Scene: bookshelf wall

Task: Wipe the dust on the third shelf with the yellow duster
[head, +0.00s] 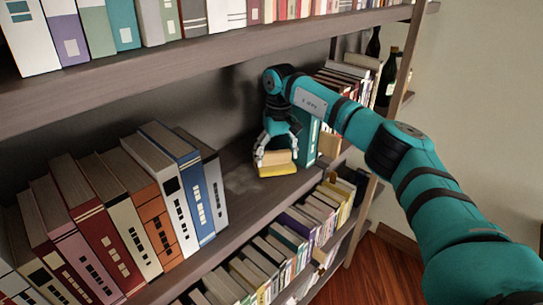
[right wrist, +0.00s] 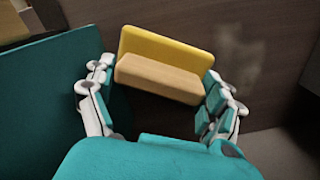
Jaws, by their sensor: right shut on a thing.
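The duster has a yellow pad (head: 278,171) and a tan block handle (head: 273,158). My right gripper (head: 275,154) is shut on the handle, with the yellow pad down at the shelf surface. In the right wrist view the fingers (right wrist: 158,95) sit at both ends of the tan handle, with the yellow pad (right wrist: 166,52) beyond it. The dust shows as a pale smudge (head: 240,180) on the shelf (head: 232,218), left of the duster. A faint patch of dust also shows in the right wrist view (right wrist: 235,65). My left gripper is not in view.
A row of leaning books (head: 125,210) fills the left part of this shelf. A teal book (head: 306,140) stands close on the right of the gripper. Bare shelf lies between the left books and the duster.

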